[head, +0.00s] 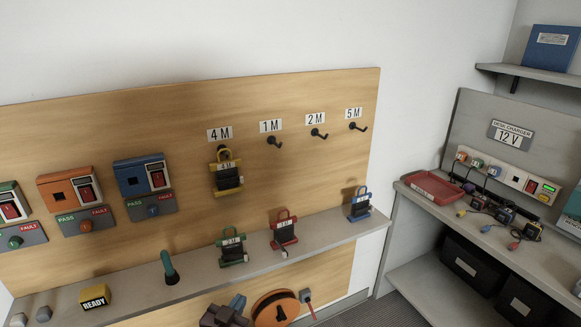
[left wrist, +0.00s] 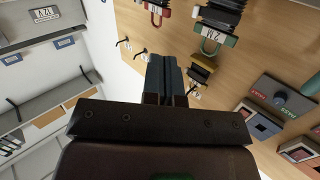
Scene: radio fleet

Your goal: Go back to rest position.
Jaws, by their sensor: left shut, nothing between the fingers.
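My left gripper (head: 238,301) shows at the bottom edge of the head view, low in front of the board and below the shelf ledge. Its dark body is partly cut off by the frame. In the left wrist view the two blue-grey fingers (left wrist: 165,75) are together with nothing between them. The gripper is apart from the radios. A yellow radio (head: 228,175) hangs on the 4M hook. A green radio (head: 232,248), a red radio (head: 284,232) and a blue radio (head: 359,205) stand on the ledge. My right gripper is not in view.
The 1M (head: 274,142), 2M (head: 319,133) and 5M (head: 358,127) hooks are empty. Coloured test boxes line the board's left. A READY block (head: 95,296) and green post (head: 170,268) stand on the ledge. A red tray (head: 435,187) and 12 V charger (head: 508,177) sit on the right bench.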

